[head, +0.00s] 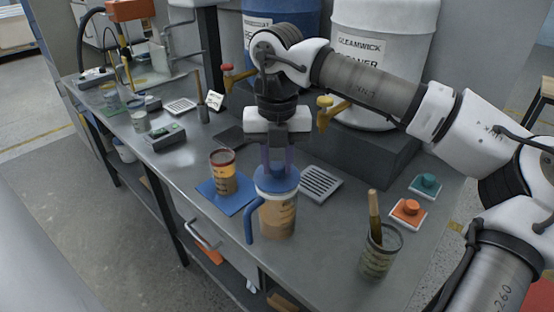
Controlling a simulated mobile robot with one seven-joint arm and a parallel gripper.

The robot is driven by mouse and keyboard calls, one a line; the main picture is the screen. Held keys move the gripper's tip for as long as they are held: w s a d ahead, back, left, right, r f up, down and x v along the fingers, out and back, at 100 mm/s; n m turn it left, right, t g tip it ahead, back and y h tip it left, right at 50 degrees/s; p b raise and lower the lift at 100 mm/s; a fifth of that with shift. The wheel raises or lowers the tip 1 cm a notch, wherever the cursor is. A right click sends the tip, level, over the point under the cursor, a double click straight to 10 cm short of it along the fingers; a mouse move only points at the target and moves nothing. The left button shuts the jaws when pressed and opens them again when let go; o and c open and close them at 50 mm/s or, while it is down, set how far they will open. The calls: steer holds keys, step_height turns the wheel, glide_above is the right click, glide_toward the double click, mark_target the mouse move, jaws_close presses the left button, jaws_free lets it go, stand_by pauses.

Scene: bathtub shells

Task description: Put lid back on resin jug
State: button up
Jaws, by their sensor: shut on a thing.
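The resin jug (279,218) stands upright near the front edge of the bench, with a blue handle on its left side and tan contents showing through its wall. A blue lid (266,186) is at the jug's mouth, under my gripper (278,170). My gripper points straight down, its fingers closed on the lid's upper part. The fingertips and the grip point are partly hidden. I cannot tell whether the lid is fully seated or just above the rim.
A cup of amber liquid (222,180) stands on a blue mat (240,203) left of the jug. A slotted grey tray (320,183) lies to the right. A container with a brush (380,254) stands at front right. Drums with taps (380,60) are behind.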

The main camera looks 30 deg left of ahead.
steer(key=o, duration=1)
steer(key=shift+o, duration=0.4)
steer(key=o, duration=0.4)
steer(key=shift+r, duration=0.1)
steer(key=shift+r+p, duration=2.4)
steer(key=shift+r, duration=1.05)
